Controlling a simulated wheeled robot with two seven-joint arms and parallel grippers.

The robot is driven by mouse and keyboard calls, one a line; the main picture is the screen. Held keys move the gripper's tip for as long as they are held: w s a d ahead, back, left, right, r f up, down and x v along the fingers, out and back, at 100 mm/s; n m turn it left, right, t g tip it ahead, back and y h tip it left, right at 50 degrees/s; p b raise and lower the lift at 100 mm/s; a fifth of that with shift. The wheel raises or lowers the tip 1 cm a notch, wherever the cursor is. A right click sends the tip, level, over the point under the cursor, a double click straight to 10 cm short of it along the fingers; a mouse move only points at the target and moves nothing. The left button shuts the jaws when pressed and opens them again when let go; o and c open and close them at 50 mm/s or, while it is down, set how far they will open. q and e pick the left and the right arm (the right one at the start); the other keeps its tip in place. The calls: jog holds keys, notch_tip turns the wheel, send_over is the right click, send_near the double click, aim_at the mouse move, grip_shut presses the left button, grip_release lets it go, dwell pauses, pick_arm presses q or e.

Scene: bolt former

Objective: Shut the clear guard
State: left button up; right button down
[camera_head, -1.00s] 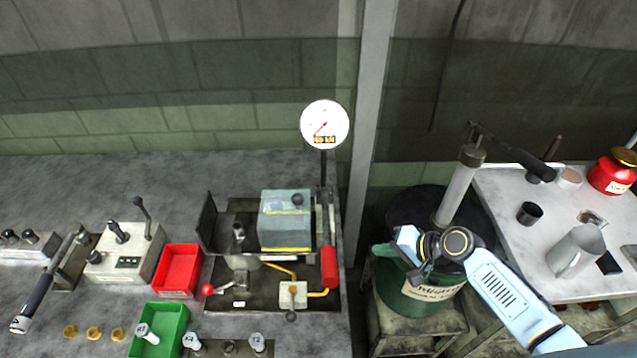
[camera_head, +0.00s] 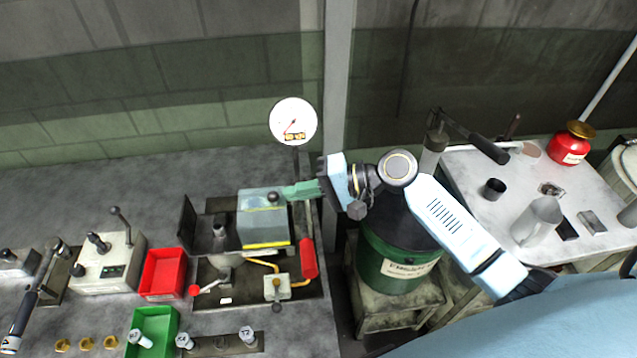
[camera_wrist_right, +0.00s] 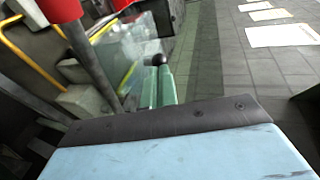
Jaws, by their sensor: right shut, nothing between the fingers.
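The clear guard (camera_head: 262,226) is a pale see-through box with yellow edging on the forming machine, right of its dark upright plate (camera_head: 188,224). Its dark round knob (camera_head: 272,198) sits near its top. My right gripper (camera_head: 286,191) reaches in from the right, its green fingers shut and empty, with their tips close to the knob. In the right wrist view the fingers (camera_wrist_right: 160,84) point at the knob (camera_wrist_right: 158,60), with the guard (camera_wrist_right: 124,56) blurred to the left. I cannot tell whether they touch. My left gripper is not in view.
A round gauge (camera_head: 293,121) stands on a post behind the guard. A red-gripped lever (camera_head: 309,258) is at the machine's right. Red (camera_head: 163,273) and green (camera_head: 153,326) trays lie left and front. A green bin (camera_head: 398,262) stands below my right arm.

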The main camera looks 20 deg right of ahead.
aim_at(243, 211)
jog(key=shift+w+a+f, duration=0.15)
jog(key=shift+w+a, duration=0.1)
jog(key=shift+a, duration=0.2)
jog(key=w+a, duration=0.1)
jog(key=a, duration=0.2)
jog(key=w+a+p, duration=0.1)
jog(key=a, duration=0.3)
jog(key=w+a, duration=0.1)
jog(key=a, duration=0.2)
jog(key=shift+a, duration=0.5)
jog(key=shift+s, duration=0.1)
jog(key=shift+s+d+r+p, duration=0.1)
jog(key=shift+d+r+p, duration=0.2)
jog(key=shift+d+p, duration=0.15)
jog(key=p+v, duration=0.1)
jog(key=v, duration=0.8)
jog(key=shift+d+p, duration=0.2)
jog(key=shift+p, duration=0.1)
